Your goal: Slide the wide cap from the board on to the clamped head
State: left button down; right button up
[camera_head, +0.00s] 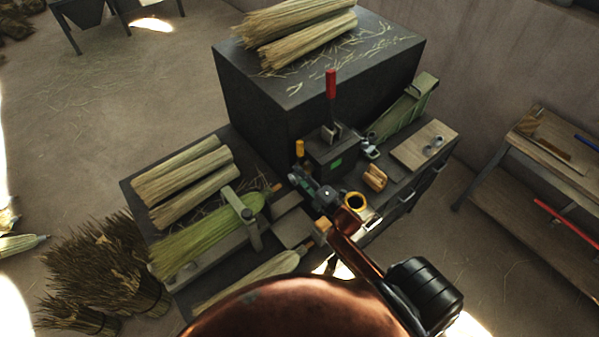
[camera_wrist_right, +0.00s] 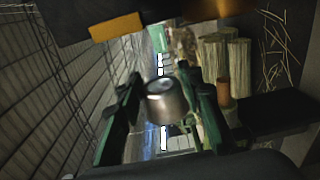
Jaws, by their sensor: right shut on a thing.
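The wide cap, a short metal cup (camera_wrist_right: 165,100), sits between the green fingers of my right gripper (camera_wrist_right: 160,105) in the right wrist view. That gripper (camera_head: 299,183) is shut on it, held in the air in the middle of the bench. The clamped head, a green broom bundle (camera_head: 205,238), lies under a grey-green clamp (camera_head: 240,216) left of the gripper. A brown stub (camera_head: 277,188) shows at its right end, apart from the gripper. My left gripper is out of view.
A dark block with straw bundles (camera_head: 300,35) stands behind. Another straw bundle (camera_head: 265,270) lies in front of the clamped head.

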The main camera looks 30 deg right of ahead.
aim_at(274, 189)
jog(key=shift+w+f+b, duration=3)
jog(key=shift+f+b, duration=1.65)
jog(key=shift+b, duration=0.15)
jog(key=shift+s+a+r+p, duration=0.1)
jog(key=shift+a+p, duration=0.1)
jog(key=shift+a, duration=1.2)
jog(key=shift+s+a+p, duration=0.15)
jog(key=shift+a+p, duration=0.05)
jog(key=shift+a, duration=1.25)
jog(key=shift+s+a+r+p, duration=0.1)
jog(key=shift+a+p, duration=0.1)
jog(key=shift+a, duration=1.2)
jog(key=o, duration=0.9)
